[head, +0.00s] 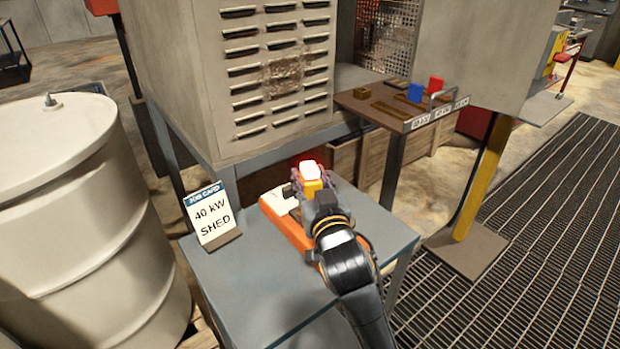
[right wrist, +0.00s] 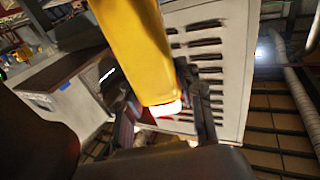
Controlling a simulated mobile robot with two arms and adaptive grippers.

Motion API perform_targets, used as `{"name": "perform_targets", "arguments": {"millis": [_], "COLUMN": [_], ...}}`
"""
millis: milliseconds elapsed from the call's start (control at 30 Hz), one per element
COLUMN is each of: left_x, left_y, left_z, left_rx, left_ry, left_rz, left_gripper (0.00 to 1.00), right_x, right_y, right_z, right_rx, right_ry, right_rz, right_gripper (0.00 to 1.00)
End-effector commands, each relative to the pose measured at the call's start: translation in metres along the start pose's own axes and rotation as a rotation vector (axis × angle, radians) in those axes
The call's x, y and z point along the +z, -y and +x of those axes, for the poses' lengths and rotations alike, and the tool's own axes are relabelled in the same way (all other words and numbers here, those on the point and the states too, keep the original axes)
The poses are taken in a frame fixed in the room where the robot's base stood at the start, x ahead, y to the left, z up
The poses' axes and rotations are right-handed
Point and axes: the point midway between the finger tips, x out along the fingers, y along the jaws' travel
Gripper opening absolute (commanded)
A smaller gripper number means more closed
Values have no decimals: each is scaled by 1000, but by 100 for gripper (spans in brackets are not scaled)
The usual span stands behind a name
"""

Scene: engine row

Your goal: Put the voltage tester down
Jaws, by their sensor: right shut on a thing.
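The voltage tester (head: 311,186) is yellow with a glowing white and red end. My right gripper (head: 315,195) is shut on it above the small grey table (head: 265,290). In the right wrist view the tester's yellow body (right wrist: 140,50) runs from the top edge down between the fingers (right wrist: 165,108), with its bright end lowest. An orange item with a white top (head: 282,209) lies on the table, under and left of the gripper, partly hidden by it. I cannot tell whether the tester touches it. My left gripper is not in view.
A job card reading "40 kW SHED" (head: 214,215) stands at the table's left. A pale drum (head: 75,190) is further left. A louvred cabinet (head: 240,80) rises behind. A brown shelf with blue and red blocks (head: 405,105) is behind right. The table's front is clear.

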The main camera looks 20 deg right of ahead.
Motion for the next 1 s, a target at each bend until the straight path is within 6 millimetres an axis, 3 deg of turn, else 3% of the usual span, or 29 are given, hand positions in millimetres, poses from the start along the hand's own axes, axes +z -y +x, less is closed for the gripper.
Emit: {"name": "perform_targets", "arguments": {"millis": [100,133,233,633,767,1000], "left_x": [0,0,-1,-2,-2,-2], "left_y": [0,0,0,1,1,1], "left_z": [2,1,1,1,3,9], "left_rx": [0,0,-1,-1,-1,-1], "left_ry": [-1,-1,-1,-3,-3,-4], "left_rz": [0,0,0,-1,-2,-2], "left_gripper": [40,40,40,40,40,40], "right_x": [3,3,3,0,1,3], "right_y": [0,0,0,0,0,0], "right_z": [0,0,0,-4,-25,-78], "right_rx": [0,0,0,0,-1,0], "right_ry": [-2,0,0,1,1,3], "right_rz": [1,0,0,0,1,1], "right_gripper": [0,41,60,60,60,60]}}
